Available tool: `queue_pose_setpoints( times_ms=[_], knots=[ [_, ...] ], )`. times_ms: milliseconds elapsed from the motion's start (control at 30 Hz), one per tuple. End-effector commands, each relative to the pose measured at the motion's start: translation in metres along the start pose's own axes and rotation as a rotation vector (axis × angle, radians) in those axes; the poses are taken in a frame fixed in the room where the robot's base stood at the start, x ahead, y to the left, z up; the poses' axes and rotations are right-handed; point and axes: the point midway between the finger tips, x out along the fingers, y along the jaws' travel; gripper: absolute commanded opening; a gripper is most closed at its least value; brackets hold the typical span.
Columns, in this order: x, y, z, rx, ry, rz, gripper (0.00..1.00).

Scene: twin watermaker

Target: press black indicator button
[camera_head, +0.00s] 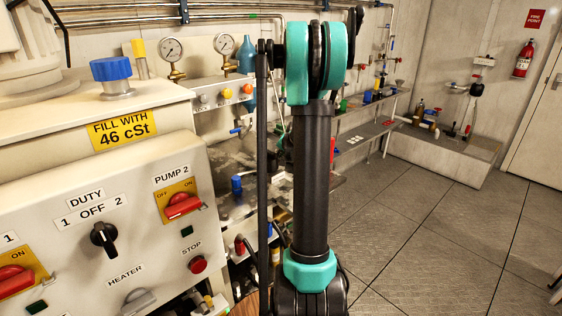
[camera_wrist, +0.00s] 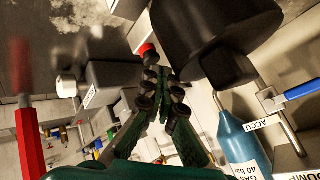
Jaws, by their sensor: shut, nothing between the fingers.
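I cannot pick out with certainty which part is the black indicator button. My gripper (camera_wrist: 161,78) shows only in the wrist view. Its fingers are together, with nothing between them. A red round part (camera_wrist: 146,51) appears just past the tips; I cannot tell whether they touch. My arm hides the middle of the head view.
The cream control panel (camera_head: 85,205) fills the left, with a black duty knob (camera_head: 104,239). In the wrist view, a large black cylinder (camera_wrist: 212,30), a blue bottle (camera_wrist: 236,145) and a red lever (camera_wrist: 28,140) surround my gripper. Open tiled floor (camera_head: 430,240) lies at right.

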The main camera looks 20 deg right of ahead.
Motion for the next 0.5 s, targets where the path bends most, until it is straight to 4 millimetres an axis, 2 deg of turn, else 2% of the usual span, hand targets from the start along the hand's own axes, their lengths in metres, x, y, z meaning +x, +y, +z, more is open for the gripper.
queue_pose_setpoints(
  times_ms=[500],
  knots=[
    [0.0035,0.0024,0.0024,0.000,0.000,0.000,0.00]
  ],
)
